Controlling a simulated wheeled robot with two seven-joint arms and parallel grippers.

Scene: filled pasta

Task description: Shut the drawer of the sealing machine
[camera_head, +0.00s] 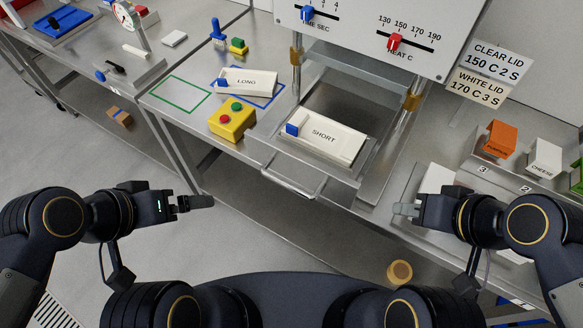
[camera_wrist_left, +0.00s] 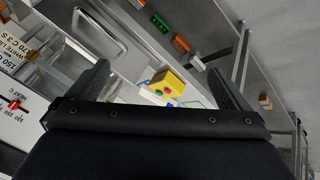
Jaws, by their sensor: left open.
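The sealing machine (camera_head: 365,30) stands at the back with a white front panel and sliders. Its drawer (camera_head: 357,182) sticks out toward me, with a metal bar handle (camera_head: 292,186) at its front. A white block marked SHORT (camera_head: 330,140) with a blue knob lies in the drawer. The handle also shows at the top of the left wrist view (camera_wrist_left: 100,32). My left gripper (camera_head: 197,202) is open and empty, left of the handle and apart from it. My right gripper (camera_head: 402,209) is right of the drawer, touching nothing I can see; its finger gap is unclear.
A yellow button box (camera_head: 232,121) and a block marked LONG (camera_head: 247,82) are left of the drawer. A bin rack with orange (camera_head: 500,138) and white boxes (camera_head: 544,156) is at right.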

